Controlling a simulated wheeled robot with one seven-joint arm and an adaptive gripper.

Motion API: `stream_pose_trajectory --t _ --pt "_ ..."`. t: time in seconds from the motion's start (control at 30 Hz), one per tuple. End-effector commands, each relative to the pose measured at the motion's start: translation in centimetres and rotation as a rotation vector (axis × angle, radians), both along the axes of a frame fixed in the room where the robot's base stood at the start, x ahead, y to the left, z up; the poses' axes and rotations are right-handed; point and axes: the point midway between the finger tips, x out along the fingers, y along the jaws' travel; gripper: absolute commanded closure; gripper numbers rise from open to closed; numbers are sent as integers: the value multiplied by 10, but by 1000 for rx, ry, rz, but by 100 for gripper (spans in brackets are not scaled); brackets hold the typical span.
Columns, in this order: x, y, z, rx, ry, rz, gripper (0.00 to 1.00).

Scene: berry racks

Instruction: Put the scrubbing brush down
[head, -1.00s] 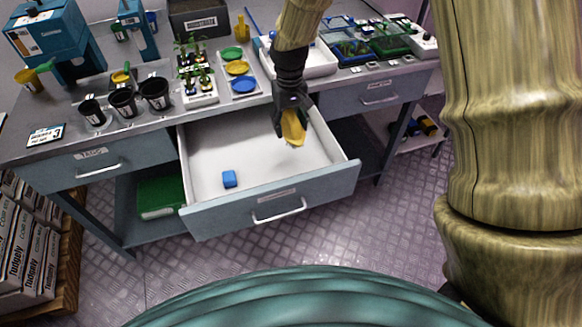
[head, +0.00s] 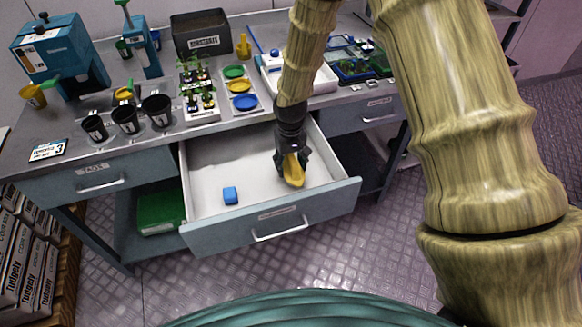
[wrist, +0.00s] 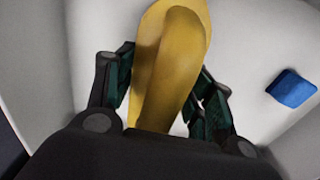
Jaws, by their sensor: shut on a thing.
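My gripper (head: 291,160) is shut on a yellow object, the scrubbing brush (head: 295,179). It hangs over the right part of the open white-lined drawer (head: 272,226), low inside it. In the wrist view the brush (wrist: 172,62) lies lengthwise between the two dark green fingers (wrist: 160,95) and points away from the wrist. No bristles show. I cannot tell whether its lower end touches the drawer floor.
A small blue block (head: 230,195) lies in the drawer's left half; it also shows in the wrist view (wrist: 291,88). The drawer floor between block and brush is clear. Black pots (head: 125,118), plants and coloured dishes (head: 240,87) stand on the bench above.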

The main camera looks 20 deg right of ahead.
Motion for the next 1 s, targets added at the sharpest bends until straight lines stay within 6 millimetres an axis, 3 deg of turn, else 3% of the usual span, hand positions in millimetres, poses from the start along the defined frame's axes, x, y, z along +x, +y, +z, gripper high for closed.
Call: stream_pose_trajectory --t 0.17,0.57,0.6,0.67,1.0 --pt "0 0 -17 0 1 1 73" --pt "0 0 -22 0 -1 1 73" --pt "0 0 -21 0 -1 1 40" --pt "0 0 -21 0 -1 1 29" --pt "0 0 -21 0 -1 1 25"
